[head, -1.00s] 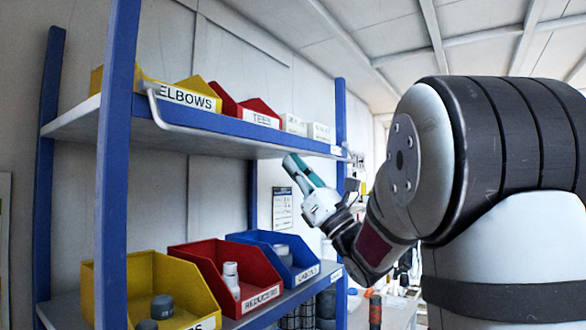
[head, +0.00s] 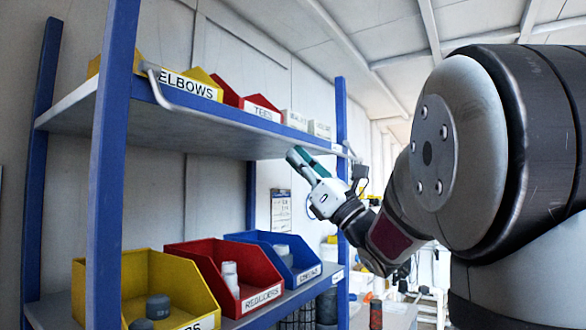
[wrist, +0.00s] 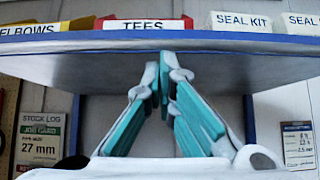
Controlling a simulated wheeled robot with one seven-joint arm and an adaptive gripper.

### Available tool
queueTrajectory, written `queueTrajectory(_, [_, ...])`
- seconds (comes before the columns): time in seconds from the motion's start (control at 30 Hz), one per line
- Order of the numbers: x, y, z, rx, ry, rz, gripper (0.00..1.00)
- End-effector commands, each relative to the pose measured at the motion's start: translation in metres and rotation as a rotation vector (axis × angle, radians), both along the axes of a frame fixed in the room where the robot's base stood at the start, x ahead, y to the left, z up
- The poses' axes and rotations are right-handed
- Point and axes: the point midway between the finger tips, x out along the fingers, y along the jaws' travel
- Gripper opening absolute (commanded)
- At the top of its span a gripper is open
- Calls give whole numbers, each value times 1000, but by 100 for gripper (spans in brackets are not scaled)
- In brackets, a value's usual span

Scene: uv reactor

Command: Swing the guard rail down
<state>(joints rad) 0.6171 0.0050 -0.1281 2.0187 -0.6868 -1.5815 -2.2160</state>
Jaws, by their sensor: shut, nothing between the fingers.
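The guard rail (head: 186,108) is a thin pale bar on the front of the upper shelf. Its bent left end (head: 152,78) starts near the ELBOWS bin and slopes down, and the bar runs right along the blue shelf edge. In the head view most of its right part is hard to tell from the edge. My gripper (head: 297,155) has teal fingers and is at the underside of the upper shelf, toward its right end. In the wrist view my gripper (wrist: 161,66) is shut and empty, its tips at the shelf's front lower edge. Contact cannot be told.
The upper shelf holds the ELBOWS bin (head: 205,90), red TEES bin (head: 262,112) and white seal kit boxes (head: 318,130). Yellow, red (head: 255,298) and blue bins with fittings stand on the lower shelf. A blue post (head: 342,110) stands at the right.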

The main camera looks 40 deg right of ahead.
Motion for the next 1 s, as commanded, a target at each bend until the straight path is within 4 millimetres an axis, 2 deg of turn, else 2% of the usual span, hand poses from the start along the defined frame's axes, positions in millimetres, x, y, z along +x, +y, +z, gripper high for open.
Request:
queueTrajectory(0.4, [-9, -3, 1, -47, 113, -4, 0])
queueTrajectory(1.0, [-31, -11, 22, -136, 365, -3, 0])
